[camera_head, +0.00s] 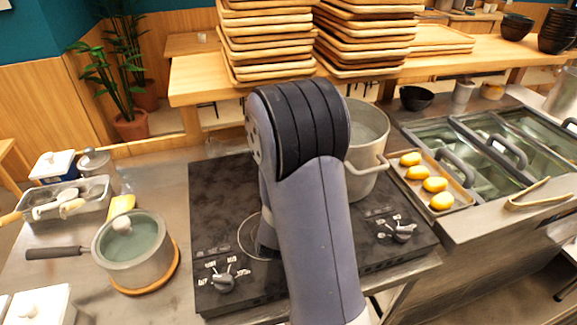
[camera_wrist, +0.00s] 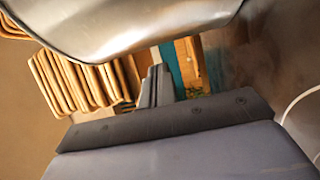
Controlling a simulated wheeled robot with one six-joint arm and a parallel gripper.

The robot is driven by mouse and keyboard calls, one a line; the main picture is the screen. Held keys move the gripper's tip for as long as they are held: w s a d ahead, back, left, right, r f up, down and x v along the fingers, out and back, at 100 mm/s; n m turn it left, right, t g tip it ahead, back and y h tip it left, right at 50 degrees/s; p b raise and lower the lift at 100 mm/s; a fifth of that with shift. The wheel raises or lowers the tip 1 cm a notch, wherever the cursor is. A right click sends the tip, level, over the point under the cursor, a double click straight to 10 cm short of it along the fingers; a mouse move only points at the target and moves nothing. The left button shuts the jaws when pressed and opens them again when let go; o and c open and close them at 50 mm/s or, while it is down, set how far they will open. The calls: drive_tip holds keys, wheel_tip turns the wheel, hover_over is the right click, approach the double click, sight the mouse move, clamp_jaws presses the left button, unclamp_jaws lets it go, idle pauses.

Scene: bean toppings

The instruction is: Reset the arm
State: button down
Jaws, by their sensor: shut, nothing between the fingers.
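My arm rises through the middle of the head view and bends over the black stove, hiding what lies behind it. My gripper (camera_wrist: 155,86) shows in the wrist view, with its narrow grey fingers together and nothing between them. In the head view it is hidden behind the arm. A large grey pot (camera_head: 368,185) stands on the stove (camera_head: 218,190), just right of the arm. A smooth, curved metal surface (camera_wrist: 120,22) fills the top of the wrist view close to the gripper; it looks like the pot, but I cannot tell if they touch.
A lidded saucepan (camera_head: 136,268) stands on a wooden trivet at left. Stacked wooden trays (camera_head: 268,50) stand on the shelf behind, also visible in the wrist view (camera_wrist: 75,85). A tray (camera_head: 458,190) of yellow pieces and metal bins (camera_head: 470,150) are at right. Counter space in front of the stove's left side is clear.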

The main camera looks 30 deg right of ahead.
drive_tip(key=shift+v, duration=1.4)
drive_tip(key=shift+w, duration=0.15)
drive_tip(key=shift+w+a+p+x, duration=0.2)
drive_tip(key=shift+p+x, duration=0.35)
drive_tip(key=shift+x, duration=1.15)
drive_tip(key=shift+w+a+p+x, duration=0.1)
drive_tip(key=shift+a+p+x, duration=0.35)
drive_tip(key=shift+x, duration=1.3)
drive_tip(key=shift+w+a+p+x, duration=0.15)
drive_tip(key=shift+p+x, duration=0.5)
drive_tip(key=shift+x, duration=1.05)
drive_tip(key=shift+d, duration=0.1)
